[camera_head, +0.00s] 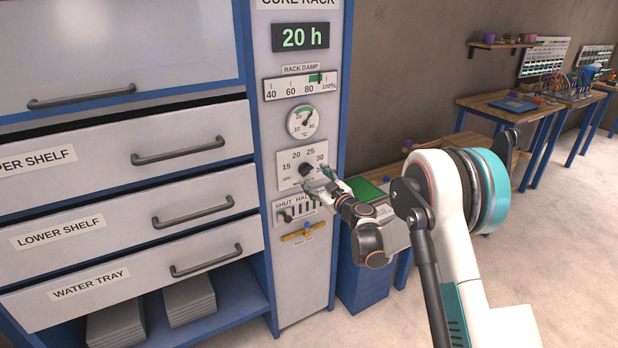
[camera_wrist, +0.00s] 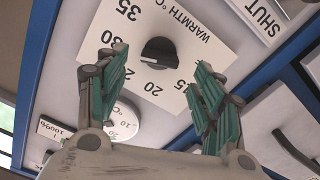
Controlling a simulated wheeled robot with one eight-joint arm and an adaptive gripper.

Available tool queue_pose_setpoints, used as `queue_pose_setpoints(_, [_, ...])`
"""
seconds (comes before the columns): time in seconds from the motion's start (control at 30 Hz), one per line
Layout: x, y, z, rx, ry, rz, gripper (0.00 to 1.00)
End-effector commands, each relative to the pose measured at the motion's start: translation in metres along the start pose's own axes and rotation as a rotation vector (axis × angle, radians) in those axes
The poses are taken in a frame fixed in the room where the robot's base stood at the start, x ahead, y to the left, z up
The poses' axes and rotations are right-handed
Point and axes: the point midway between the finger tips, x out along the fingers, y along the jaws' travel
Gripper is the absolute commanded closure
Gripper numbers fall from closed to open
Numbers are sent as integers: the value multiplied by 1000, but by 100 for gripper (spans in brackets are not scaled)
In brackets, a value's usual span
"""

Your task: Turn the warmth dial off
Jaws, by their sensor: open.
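The warmth dial (camera_head: 306,170) is a dark round knob on a white plate of the cure rack panel, marked OFF and 15 to 35. In the wrist view the dial (camera_wrist: 159,50) shows a small white mark on its edge, toward the 20–25 side. My gripper (camera_head: 317,180) is in front of the dial plate. In the wrist view my gripper (camera_wrist: 160,62) is open, with one green-padded finger on each side of the dial and a clear gap to it. Contact with the plate cannot be told. The OFF mark is hidden in the wrist view.
A round gauge (camera_head: 303,121) and a rack damp scale (camera_head: 300,86) are above the dial. A slotted plate with a lever (camera_head: 297,208) and a brass-coloured handle (camera_head: 303,232) are below. Drawers with dark handles (camera_head: 194,210) stand left. A blue cabinet (camera_head: 362,272) stands right.

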Motion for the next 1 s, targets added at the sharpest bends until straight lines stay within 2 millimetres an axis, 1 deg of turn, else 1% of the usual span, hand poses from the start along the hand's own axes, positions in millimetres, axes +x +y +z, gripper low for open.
queue_pose_setpoints(0.03, [10,-2,2,0,0,-1,38])
queue_pose_setpoints(0.1, [21,-2,2,0,0,-1,38])
queue_pose_setpoints(0.2, [34,-1,2,0,0,-1,38])
queue_pose_setpoints(0.3, [42,0,1,0,0,0,38])
queue_pose_setpoints(0.43, [47,0,0,0,0,0,38])
queue_pose_setpoints(0.67, [47,0,0,0,0,1,38])
queue_pose_setpoints(0.7, [47,0,0,0,0,1,41])
queue_pose_setpoints(0.77, [47,0,0,0,0,1,54])
queue_pose_setpoints(0.8, [47,0,0,0,0,1,63])
queue_pose_setpoints(0.9, [47,0,0,0,0,1,82])
queue_pose_setpoints(1.0, [47,0,0,0,0,0,82])
